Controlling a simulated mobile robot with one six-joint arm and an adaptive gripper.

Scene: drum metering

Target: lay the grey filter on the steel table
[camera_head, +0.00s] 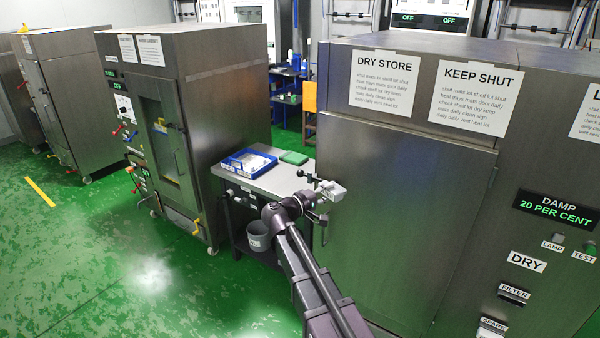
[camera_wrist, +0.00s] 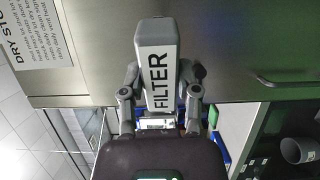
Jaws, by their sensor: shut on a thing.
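The grey filter (camera_wrist: 157,62) is a block lettered FILTER, seen close up in the wrist view. My gripper (camera_wrist: 159,100) is shut on it, with a finger on each side. In the head view the filter (camera_head: 332,190) is a small pale block at the end of my arm, in front of the DRY STORE cabinet's left edge. My gripper (camera_head: 315,187) is beside the right front part of the steel table (camera_head: 275,182). Whether the filter is over the table top or just off its edge I cannot tell.
A blue tray (camera_head: 248,162) with pale contents and a green block (camera_head: 293,158) stand on the table's back half. The table's front strip looks bare. The DRY STORE cabinet (camera_head: 400,190) closes off the right, another cabinet (camera_head: 225,100) the left.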

